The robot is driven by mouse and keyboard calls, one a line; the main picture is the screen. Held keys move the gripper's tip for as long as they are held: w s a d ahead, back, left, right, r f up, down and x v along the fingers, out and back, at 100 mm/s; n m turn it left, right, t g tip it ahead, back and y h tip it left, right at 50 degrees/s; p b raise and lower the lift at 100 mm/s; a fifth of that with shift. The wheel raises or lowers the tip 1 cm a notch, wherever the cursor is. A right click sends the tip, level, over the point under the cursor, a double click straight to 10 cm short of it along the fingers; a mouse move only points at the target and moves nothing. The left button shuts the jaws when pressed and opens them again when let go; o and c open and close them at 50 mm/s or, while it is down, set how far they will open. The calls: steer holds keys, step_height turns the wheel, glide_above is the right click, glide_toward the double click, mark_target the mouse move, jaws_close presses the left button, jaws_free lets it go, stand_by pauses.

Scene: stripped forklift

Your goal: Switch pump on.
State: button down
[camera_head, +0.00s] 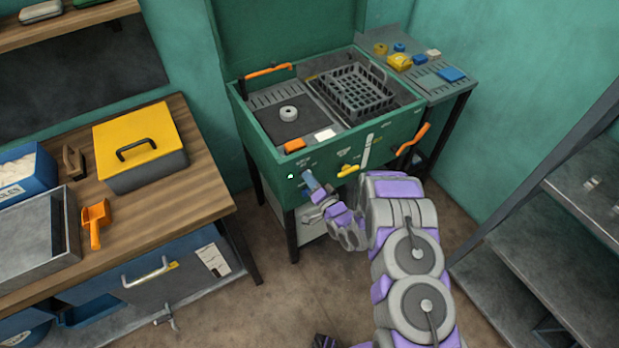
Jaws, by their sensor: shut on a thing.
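A green washing station (270,158) stands in the middle of the view, with small controls on its front panel. A blue knob (309,179) is on the left part of that panel. My gripper (315,190) is at the panel, shut on the blue knob and partly covering it. A small green light (291,176) shows just left of the knob. A yellow handle (348,170) is on the panel to the right of my gripper. The panel labels are too small to read.
A wooden bench (195,190) with a yellow box (140,165) stands at left. An orange handle (412,139) sticks out at the station's right. A black basket (352,92) sits in the station. A metal shelf (570,200) is at right. Bare floor lies below.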

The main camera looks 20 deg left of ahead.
steer(key=shift+d+f+m+p, duration=0.1)
steer(key=shift+m+p, duration=0.2)
steer(key=shift+m, duration=0.7)
steer(key=shift+w, duration=0.1)
steer(key=c, duration=1.2)
jaws_free()
steer(key=p+v, duration=0.2)
steer(key=v, duration=1.5)
steer(key=shift+d, duration=0.1)
